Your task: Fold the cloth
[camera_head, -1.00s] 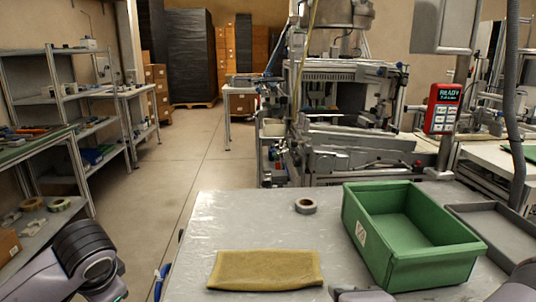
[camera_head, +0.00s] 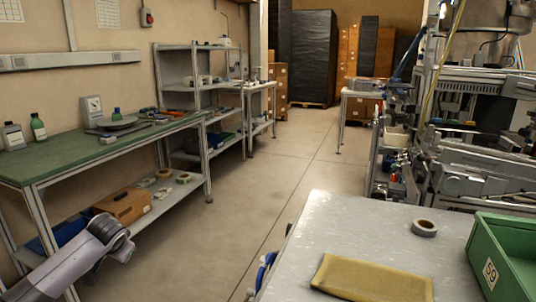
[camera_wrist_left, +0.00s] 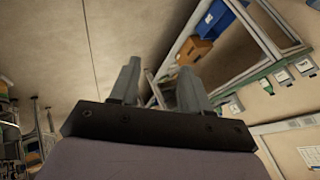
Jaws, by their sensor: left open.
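The mustard-yellow cloth (camera_head: 372,279) lies as a flat, neat rectangle near the front of the grey table (camera_head: 345,230) in the head view. Its far edge looks rounded like a fold, but I cannot count its layers. My left arm comes in at the lower left of the head view, well away from the cloth. In the left wrist view my left gripper (camera_wrist_left: 161,82) has its two fingers apart with nothing between them. My right gripper is not in view.
A grey tape reel (camera_head: 425,228) lies on the table behind the cloth, and a green bin (camera_head: 508,262) stands to its right. A green-topped workbench (camera_head: 75,160) with bottles and a cardboard box (camera_head: 122,204) underneath is at the left. Open floor lies between bench and table.

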